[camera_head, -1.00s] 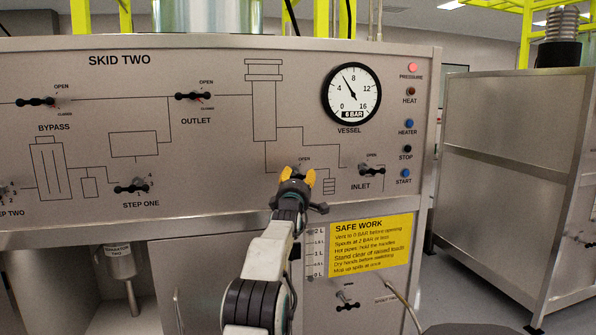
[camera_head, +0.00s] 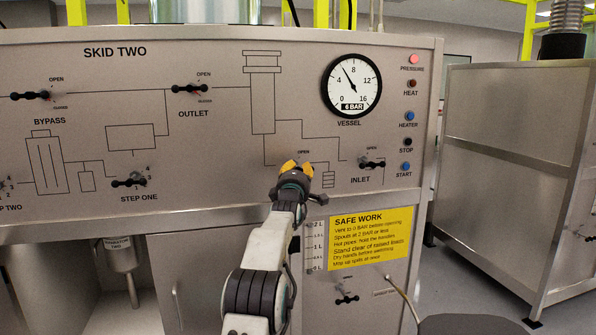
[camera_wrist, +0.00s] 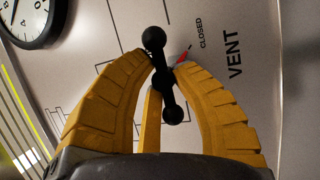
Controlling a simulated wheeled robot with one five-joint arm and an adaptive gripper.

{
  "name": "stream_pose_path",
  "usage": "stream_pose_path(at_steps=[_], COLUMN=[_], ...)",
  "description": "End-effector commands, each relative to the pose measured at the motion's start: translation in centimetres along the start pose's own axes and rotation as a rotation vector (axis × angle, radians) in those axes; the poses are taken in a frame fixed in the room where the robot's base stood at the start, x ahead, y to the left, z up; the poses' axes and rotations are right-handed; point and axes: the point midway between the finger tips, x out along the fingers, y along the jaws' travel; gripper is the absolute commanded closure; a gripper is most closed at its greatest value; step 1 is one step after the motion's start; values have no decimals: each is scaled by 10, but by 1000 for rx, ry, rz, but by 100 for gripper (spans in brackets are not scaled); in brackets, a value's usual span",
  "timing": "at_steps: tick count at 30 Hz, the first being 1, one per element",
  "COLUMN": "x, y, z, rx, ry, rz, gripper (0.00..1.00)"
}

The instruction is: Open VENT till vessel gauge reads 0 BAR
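The VENT valve's black bar handle (camera_wrist: 172,115) with ball ends shows in the wrist view. It stands near upright in that picture, slightly tilted. A red pointer (camera_wrist: 184,55) beside it lies towards the word CLOSED. My gripper (camera_wrist: 167,60) has its yellow fingers around the middle of the handle, tips close on both sides. Whether they press on it cannot be told. In the head view my gripper (camera_head: 297,166) is at the panel below an OPEN mark and hides the handle. The VESSEL gauge (camera_head: 351,85) reads 6 BAR.
The INLET handle (camera_head: 371,163) is close to the right of my gripper. OUTLET (camera_head: 189,88), BYPASS (camera_head: 30,95) and STEP ONE (camera_head: 128,183) handles are to the left. A yellow SAFE WORK sign (camera_head: 370,241) is below. Buttons and lamps line the panel's right edge.

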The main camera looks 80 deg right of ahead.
Motion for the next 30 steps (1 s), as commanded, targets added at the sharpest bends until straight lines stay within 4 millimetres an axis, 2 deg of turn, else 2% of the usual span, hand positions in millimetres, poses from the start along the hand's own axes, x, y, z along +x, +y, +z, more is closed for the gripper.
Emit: stream_pose_path(at_steps=[9,17,25,26,30], x=[0,0,0,0,0], y=[-1,-2,-1,-1,-1], z=[-1,-5,-6,-6,-6], rx=[-3,-112,-119,-119,-119], ry=[1,7,8,9,8], rz=[1,47,50,50,49], gripper=[100,100,100,78,66])
